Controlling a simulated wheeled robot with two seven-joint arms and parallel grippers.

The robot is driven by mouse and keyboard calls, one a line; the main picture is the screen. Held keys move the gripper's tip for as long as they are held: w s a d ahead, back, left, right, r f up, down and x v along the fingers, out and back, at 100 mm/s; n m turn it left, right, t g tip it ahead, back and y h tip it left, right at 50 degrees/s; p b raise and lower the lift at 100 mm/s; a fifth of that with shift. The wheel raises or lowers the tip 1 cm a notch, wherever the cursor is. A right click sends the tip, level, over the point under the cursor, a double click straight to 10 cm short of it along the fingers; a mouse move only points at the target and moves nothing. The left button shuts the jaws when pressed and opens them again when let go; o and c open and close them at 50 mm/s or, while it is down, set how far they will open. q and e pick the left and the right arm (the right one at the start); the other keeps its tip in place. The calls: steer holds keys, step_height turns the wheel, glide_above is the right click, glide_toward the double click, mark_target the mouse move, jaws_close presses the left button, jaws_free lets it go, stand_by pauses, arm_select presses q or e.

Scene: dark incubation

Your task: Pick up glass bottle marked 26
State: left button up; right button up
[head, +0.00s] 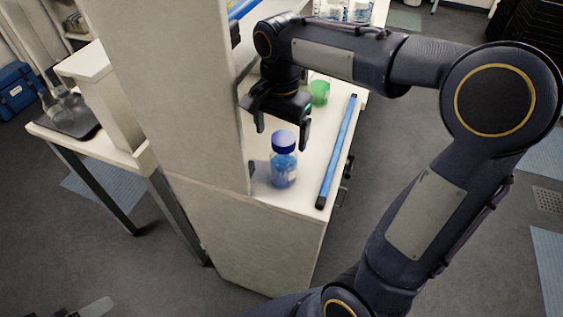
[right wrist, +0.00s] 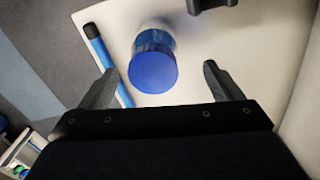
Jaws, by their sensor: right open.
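A glass bottle (head: 284,167) with a blue cap stands upright near the front end of the white bench. No number can be read on it. My right gripper (head: 282,138) is open, pointing down, above and just behind the bottle in the head view. In the right wrist view the bottle's blue cap (right wrist: 153,72) lies ahead of and between the two open fingers (right wrist: 157,85), touching neither as far as I can tell. My left gripper is not in view.
A blue bar with black ends (head: 337,150) lies along the bench's right edge. A green object (head: 319,92) stands behind the gripper. A tall pale panel (head: 175,95) rises close on the left. More bottles (head: 345,10) stand at the far end.

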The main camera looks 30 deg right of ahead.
mark_target(284, 150)
steer(key=f, duration=0.4)
steer(key=shift+s+d+f+p, duration=0.2)
steer(key=shift+s+f+p, duration=0.15)
steer(key=shift+f, duration=0.45)
